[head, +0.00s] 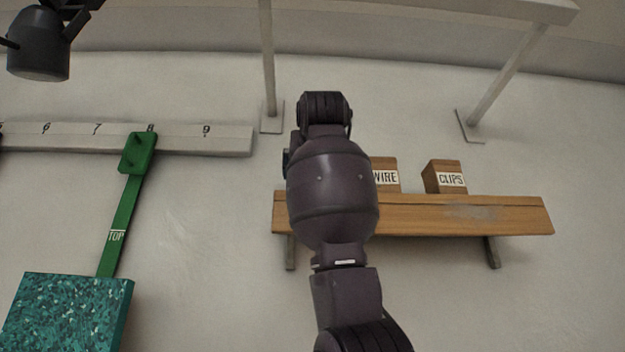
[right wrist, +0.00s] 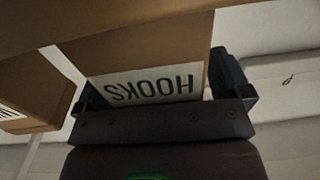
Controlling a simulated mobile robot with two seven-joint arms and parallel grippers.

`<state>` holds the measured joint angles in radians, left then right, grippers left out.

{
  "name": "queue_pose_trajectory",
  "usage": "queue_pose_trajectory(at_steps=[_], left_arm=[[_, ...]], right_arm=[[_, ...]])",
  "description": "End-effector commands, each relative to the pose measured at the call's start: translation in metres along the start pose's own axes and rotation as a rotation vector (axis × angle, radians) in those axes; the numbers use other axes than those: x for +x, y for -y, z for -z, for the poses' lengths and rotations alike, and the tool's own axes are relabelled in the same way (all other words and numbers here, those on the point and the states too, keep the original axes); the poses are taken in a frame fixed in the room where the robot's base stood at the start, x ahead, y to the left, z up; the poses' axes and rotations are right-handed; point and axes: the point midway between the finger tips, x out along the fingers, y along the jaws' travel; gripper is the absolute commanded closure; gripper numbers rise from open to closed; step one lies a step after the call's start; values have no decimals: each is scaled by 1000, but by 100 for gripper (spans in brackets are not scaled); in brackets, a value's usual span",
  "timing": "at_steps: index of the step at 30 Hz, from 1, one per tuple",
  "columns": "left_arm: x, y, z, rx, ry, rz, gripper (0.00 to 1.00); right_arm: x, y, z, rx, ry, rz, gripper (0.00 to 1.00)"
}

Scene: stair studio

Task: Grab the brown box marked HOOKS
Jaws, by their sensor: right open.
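The brown box marked HOOKS (right wrist: 140,55) fills the middle of the right wrist view, where its white label appears upside down. My right gripper (right wrist: 158,78) is open, with one finger at each side of the box. The right finger is close to the box's side; I cannot tell whether it touches. Boxes marked WIRE (head: 386,173) and CLIPS (head: 444,177) stand on the wooden shelf (head: 520,213). My left gripper is not in view.
A neighbouring brown box (right wrist: 30,88) stands beside the HOOKS box in the wrist view. Left in the head view are a numbered white rail (head: 200,138), a green hanger strap (head: 122,215) and a speckled green block (head: 75,305). A pale railing (head: 268,60) stands behind.

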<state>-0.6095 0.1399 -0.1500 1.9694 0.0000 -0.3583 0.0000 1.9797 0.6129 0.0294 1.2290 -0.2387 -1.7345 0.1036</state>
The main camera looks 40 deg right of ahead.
Motion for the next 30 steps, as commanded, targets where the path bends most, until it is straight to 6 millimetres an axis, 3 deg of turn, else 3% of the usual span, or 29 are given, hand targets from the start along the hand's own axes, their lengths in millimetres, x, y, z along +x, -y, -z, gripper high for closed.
queue_pose_trajectory(at_steps=[2,13,23,30], left_arm=[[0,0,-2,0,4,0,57],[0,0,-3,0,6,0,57],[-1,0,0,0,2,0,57],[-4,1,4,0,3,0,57]], right_arm=[[0,0,0,0,0,0,6],[-1,0,0,0,-1,0,60],[-1,0,5,0,-2,0,60],[-2,0,35,1,-1,0,60]])
